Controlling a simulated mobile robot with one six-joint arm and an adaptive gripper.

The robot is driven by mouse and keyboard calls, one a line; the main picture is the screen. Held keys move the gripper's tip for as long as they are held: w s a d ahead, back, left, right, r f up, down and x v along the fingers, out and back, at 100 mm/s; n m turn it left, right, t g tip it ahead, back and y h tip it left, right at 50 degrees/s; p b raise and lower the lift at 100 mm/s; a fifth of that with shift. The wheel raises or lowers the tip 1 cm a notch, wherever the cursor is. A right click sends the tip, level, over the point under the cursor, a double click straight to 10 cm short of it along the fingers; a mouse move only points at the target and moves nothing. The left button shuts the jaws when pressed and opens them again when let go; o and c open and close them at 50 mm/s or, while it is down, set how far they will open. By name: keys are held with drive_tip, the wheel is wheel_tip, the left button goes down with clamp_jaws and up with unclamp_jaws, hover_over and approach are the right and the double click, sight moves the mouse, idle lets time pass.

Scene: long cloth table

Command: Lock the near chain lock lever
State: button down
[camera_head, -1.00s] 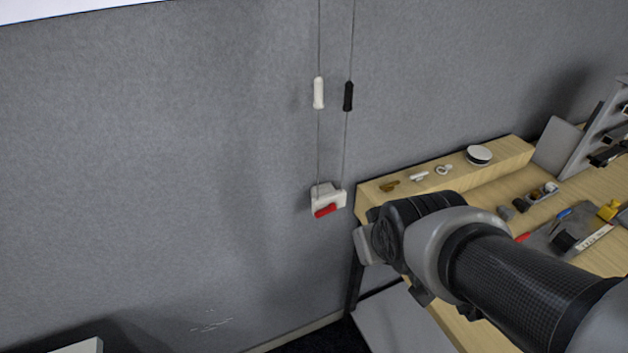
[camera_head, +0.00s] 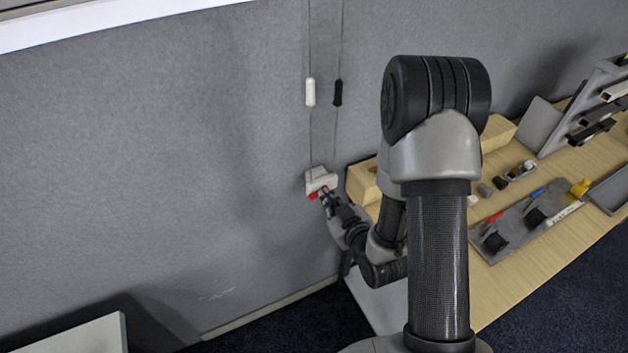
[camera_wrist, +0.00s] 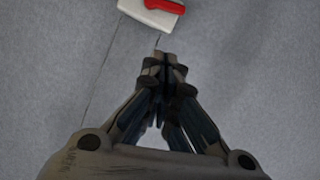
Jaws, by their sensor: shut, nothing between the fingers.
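The chain lock is a small white block (camera_head: 321,180) on the grey wall, with two chains rising from it. Its red lever (camera_head: 314,195) shows at the lower left of the block, partly hidden by my gripper. My gripper (camera_head: 327,197) is at the lever, shut and empty; the head view does not show whether they touch. In the wrist view the red lever (camera_wrist: 165,6) lies across the white block (camera_wrist: 150,14) at the top edge. My shut fingertips (camera_wrist: 164,62) are below it there, with grey wall showing between.
A white pull (camera_head: 310,92) and a black pull (camera_head: 338,93) hang on the chains above the lock. A wooden table (camera_head: 545,180) with several small items stands at right. Bare wall lies left of the lock.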

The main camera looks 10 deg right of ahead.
drive_tip(key=shift+s+a+t+p, duration=0.15)
drive_tip(key=shift+s+t+p, duration=0.3)
drive_tip(key=shift+s+t, duration=0.25)
drive_tip(key=b, duration=0.5)
hover_over(311, 188)
drive_tip(key=s, duration=0.4)
drive_tip(key=shift+w+f, duration=0.25)
drive_tip(key=shift+f, duration=0.9)
drive_tip(key=f, duration=0.1)
drive_tip(key=f+b, duration=0.1)
drive_tip(key=f, duration=0.1)
drive_tip(key=shift+w+d+f, duration=0.15)
drive_tip(key=shift+d+f, duration=0.2)
drive_tip(key=shift+f, duration=0.15)
drive_tip(key=shift+w+f+b, duration=0.1)
drive_tip(key=shift+b, duration=0.3)
drive_tip(key=shift+f, duration=0.1)
